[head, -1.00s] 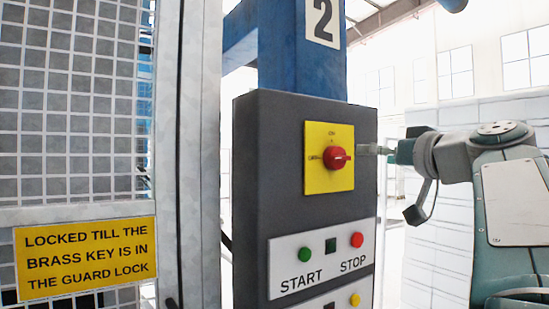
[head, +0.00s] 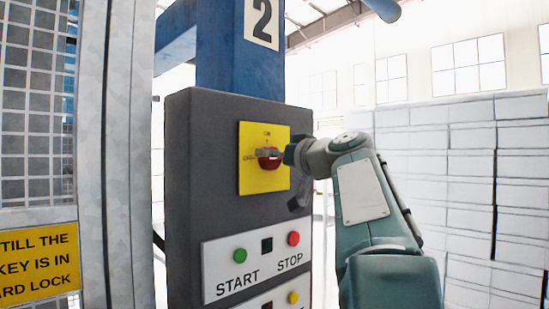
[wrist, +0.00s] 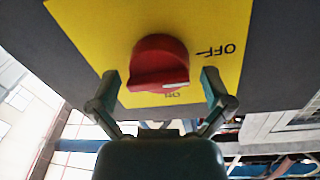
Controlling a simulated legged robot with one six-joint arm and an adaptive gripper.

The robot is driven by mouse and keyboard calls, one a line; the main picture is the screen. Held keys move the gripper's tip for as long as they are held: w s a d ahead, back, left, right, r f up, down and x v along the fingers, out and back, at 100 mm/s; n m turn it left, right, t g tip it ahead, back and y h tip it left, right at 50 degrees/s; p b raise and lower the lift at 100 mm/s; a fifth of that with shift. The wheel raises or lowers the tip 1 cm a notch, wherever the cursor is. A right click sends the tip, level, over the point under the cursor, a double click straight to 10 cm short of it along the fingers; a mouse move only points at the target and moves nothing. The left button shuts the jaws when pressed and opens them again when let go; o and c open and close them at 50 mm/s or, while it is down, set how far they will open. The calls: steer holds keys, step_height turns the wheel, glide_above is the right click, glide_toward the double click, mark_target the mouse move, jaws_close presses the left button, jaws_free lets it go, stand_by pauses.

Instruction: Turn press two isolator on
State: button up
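The press two isolator is a red rotary knob (head: 270,163) on a yellow plate (head: 250,181), on the front of the dark grey cabinet. In the wrist view the red knob (wrist: 158,60) is upside down, with its ridge roughly crosswise and its white mark on the side of the OFF label (wrist: 216,50). The ON label (wrist: 172,96) is below it. My gripper (wrist: 161,78) is open, one finger on each side of the knob, with gaps visible. In the head view my gripper (head: 280,154) partly covers the knob.
Below the isolator is a white panel (head: 265,272) with a green START button (head: 240,255) and a red STOP button (head: 293,238). A mesh guard (head: 35,130) with a yellow sign (head: 38,262) stands at left. White stacked blocks (head: 470,150) fill the right background.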

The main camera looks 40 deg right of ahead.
steer(key=shift+d, duration=0.1)
steer(key=c, duration=0.9)
steer(key=shift+m, duration=0.5)
steer(key=m, duration=0.3)
steer(key=shift+m, duration=0.4)
steer(key=m, duration=0.4)
steer(key=shift+g+y, duration=0.4)
steer(key=m, duration=0.4)
steer(key=shift+d+y, duration=0.1)
steer(key=shift+y, duration=0.2)
steer(key=shift+m, duration=2)
